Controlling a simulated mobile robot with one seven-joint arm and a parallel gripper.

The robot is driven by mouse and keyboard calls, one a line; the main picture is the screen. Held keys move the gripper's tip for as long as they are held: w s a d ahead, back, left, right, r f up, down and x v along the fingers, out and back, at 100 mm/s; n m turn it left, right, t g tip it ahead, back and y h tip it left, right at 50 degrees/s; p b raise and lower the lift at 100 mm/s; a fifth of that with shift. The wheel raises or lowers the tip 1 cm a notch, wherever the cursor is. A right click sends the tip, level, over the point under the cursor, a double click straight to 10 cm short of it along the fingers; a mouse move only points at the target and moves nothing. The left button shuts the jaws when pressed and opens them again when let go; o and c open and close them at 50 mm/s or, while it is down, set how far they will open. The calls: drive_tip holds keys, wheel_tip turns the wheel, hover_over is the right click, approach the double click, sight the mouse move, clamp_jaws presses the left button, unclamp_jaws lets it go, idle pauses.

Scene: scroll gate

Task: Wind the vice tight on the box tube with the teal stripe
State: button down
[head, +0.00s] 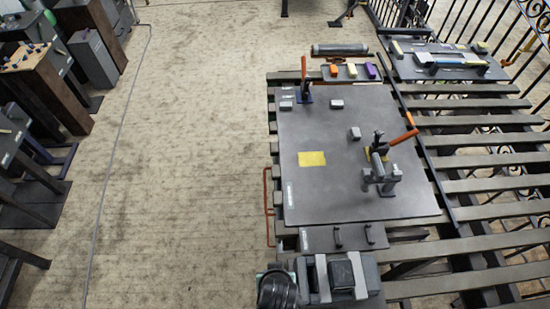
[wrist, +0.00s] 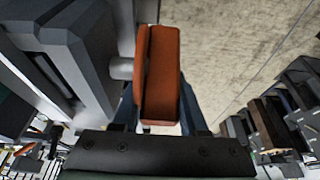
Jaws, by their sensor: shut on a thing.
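In the wrist view my gripper (wrist: 159,98) is shut on an orange-brown crank handle (wrist: 165,70), with a blue-grey finger on each side. A short grey shaft (wrist: 121,69) joins the handle to the grey vice (wrist: 72,40) at left. In the head view the vice (head: 310,281) stands at the bottom edge, with light jaw strips and a dark square block (head: 342,274) between them. This block may be the box tube; I see no teal stripe on it. A dark rounded part of my arm hides the handle there.
A grey plate table (head: 360,205) lies beyond the vice, with a yellow patch (head: 312,158), orange-handled clamps (head: 400,137) and small grey blocks. Slatted bars (head: 480,185) run to the right. The floor (head: 190,160) at left is open. Cabinets (head: 45,85) line the far left.

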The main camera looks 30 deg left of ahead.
drive_tip(key=shift+r+t+y+b, duration=0.25)
drive_tip(key=shift+t+y+b, duration=0.3)
drive_tip(key=shift+t, duration=0.25)
drive_tip(key=shift+c, duration=2.2)
unclamp_jaws()
drive_tip(key=b+v, duration=0.1)
drive_tip(key=v, duration=1.2)
drive_tip(key=shift+f, duration=0.1)
